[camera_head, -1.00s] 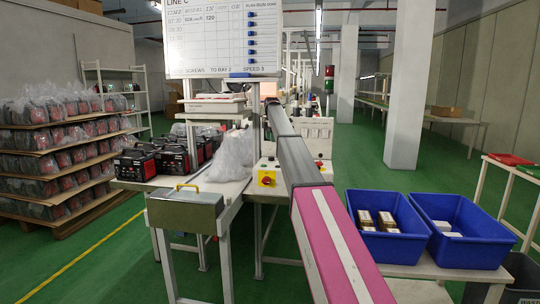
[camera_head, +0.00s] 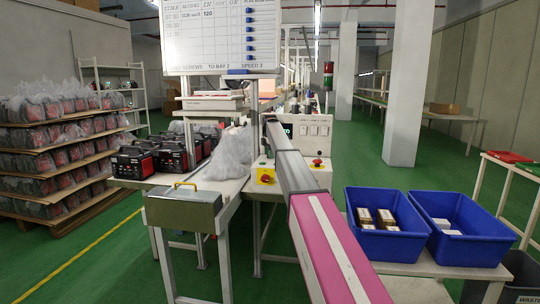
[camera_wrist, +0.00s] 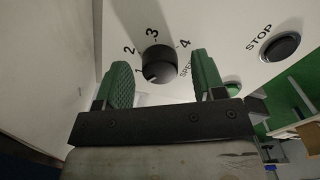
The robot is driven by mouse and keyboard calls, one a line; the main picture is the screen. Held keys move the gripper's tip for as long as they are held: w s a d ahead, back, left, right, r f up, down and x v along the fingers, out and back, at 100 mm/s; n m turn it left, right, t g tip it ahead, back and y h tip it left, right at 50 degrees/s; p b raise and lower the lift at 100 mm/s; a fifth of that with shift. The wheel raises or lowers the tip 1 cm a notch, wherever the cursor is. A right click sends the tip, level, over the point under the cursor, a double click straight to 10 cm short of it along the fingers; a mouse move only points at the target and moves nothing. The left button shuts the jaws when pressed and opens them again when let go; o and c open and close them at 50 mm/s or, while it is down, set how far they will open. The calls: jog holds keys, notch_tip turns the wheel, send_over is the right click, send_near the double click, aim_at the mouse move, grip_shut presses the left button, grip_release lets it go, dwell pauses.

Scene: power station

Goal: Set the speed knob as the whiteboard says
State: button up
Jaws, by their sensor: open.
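The speed knob (camera_wrist: 160,63) is round and black on a white panel in the wrist view, with a scale printed 1 to 4. Its pale mark points to the lower left, near the 1. My gripper (camera_wrist: 163,78) is open, its green pads on either side of the knob's near side; I cannot tell whether they touch it. In the head view the whiteboard (camera_head: 220,38) reads "SPEED 3" along its bottom edge. The white control box (camera_head: 312,130) stands behind my arm, which hides the knob and gripper there.
A black STOP button (camera_wrist: 281,46) is right of the knob, and part of a green button (camera_wrist: 232,88) shows by the right finger. A red button on yellow (camera_head: 265,176) and a red knob (camera_head: 317,162) sit near my arm. Blue bins (camera_head: 382,250) stand to the right.

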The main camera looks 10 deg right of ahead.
jog(key=shift+f, duration=0.1)
jog(key=c, duration=0.9)
jog(key=shift+m, duration=0.3)
jog(key=m, duration=0.4)
jog(key=shift+m, duration=0.3)
jog(key=m, duration=0.4)
jog(key=shift+m, duration=0.3)
jog(key=m, duration=1.3)
jog(key=shift+m, duration=0.4)
